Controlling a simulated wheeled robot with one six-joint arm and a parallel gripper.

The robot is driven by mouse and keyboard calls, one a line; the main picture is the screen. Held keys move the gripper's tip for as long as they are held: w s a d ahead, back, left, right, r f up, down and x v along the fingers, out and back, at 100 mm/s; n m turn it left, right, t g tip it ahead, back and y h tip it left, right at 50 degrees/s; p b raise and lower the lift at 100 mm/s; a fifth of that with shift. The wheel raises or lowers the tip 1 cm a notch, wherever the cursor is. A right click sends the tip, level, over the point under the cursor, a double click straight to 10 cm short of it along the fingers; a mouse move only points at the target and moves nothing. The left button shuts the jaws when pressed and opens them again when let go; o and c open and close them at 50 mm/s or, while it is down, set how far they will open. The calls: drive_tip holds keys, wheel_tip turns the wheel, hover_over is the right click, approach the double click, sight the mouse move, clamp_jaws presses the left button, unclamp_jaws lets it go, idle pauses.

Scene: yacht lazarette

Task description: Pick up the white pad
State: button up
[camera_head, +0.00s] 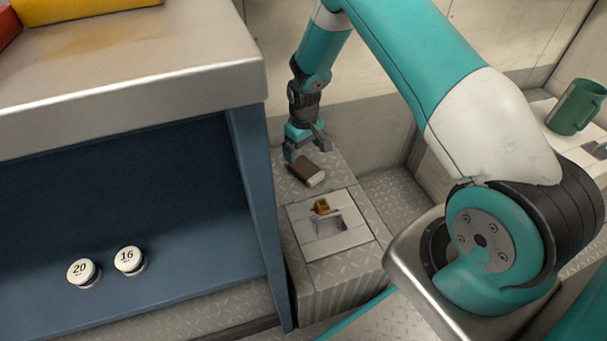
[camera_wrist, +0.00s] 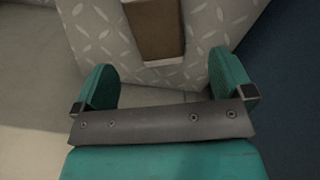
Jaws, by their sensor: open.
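A small block with a brown face and a white end (camera_head: 308,173), the only pad-like thing I see, lies on the diamond-plate top of a grey box (camera_head: 287,185). In the wrist view the brown block (camera_wrist: 155,28) shows at the top, cut off by the frame edge, with a white strip at its near end. My gripper (camera_head: 306,149) is open and empty. It hangs just behind the block in the head view, apart from it. In the wrist view the block lies beyond the gap between the fingers (camera_wrist: 165,80).
A blue cabinet (camera_head: 250,150) stands close on the left, with two round weights marked 20 (camera_head: 83,272) and 16 (camera_head: 129,260). A green mug (camera_head: 575,107) stands at right.

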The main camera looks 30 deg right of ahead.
sight(305, 167)
wheel_tip(305, 167, down, 4)
drive_tip(key=shift+r+b, duration=0.25)
drive_tip(key=shift+b, duration=0.25)
drive_tip(key=f+b, duration=0.1)
drive_tip(key=f, duration=0.1)
drive_tip(key=f+b, duration=0.1)
drive_tip(key=f, duration=0.2)
drive_tip(key=shift+w+d+b, duration=0.1)
drive_tip(key=shift+d+b, duration=0.1)
drive_tip(key=shift+b, duration=0.2)
drive_tip(key=shift+r, duration=0.1)
drive_tip(key=c, duration=1.1)
drive_tip(key=shift+r, duration=0.15)
